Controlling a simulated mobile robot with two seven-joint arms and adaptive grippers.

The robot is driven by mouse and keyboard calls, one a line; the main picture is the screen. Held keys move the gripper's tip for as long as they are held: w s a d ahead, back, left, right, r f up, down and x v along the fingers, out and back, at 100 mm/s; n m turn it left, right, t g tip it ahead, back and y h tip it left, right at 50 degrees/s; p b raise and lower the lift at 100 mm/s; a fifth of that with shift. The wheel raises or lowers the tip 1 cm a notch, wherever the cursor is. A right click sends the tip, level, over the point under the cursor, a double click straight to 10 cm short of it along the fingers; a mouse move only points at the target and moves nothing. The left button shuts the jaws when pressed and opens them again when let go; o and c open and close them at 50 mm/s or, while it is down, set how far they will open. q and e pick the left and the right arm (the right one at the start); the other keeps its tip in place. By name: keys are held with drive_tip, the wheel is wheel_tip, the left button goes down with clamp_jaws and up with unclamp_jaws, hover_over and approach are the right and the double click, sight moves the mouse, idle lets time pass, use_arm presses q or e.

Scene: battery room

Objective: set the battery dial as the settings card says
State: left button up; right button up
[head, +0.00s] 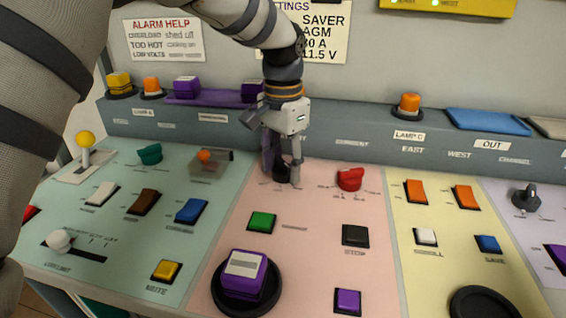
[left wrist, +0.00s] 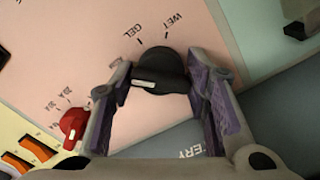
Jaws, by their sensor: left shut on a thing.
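The black battery dial (head: 282,172) stands on the pink panel, mostly hidden by my gripper in the head view. My left gripper (head: 281,178) reaches down over it and is shut on it. In the left wrist view the dial (left wrist: 162,66) sits between the two purple finger pads, with a white mark on its lower left side. The settings card (head: 328,48) on the wall is partly covered by my arm; SAVER, AGM, a figure ending in 0 A, and 11.5 V are readable. My right gripper is not in view.
A red current dial (head: 350,179) stands just right of my gripper. A grey ledge (head: 335,140) runs behind the panel.

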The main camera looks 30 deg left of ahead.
sight(283, 162)
use_arm(q)
drive_tip(key=shift+n, duration=0.3)
drive_tip(key=o, duration=1)
drive_tip(key=shift+o, duration=0.2)
wheel_tip(283, 162, up, 12)
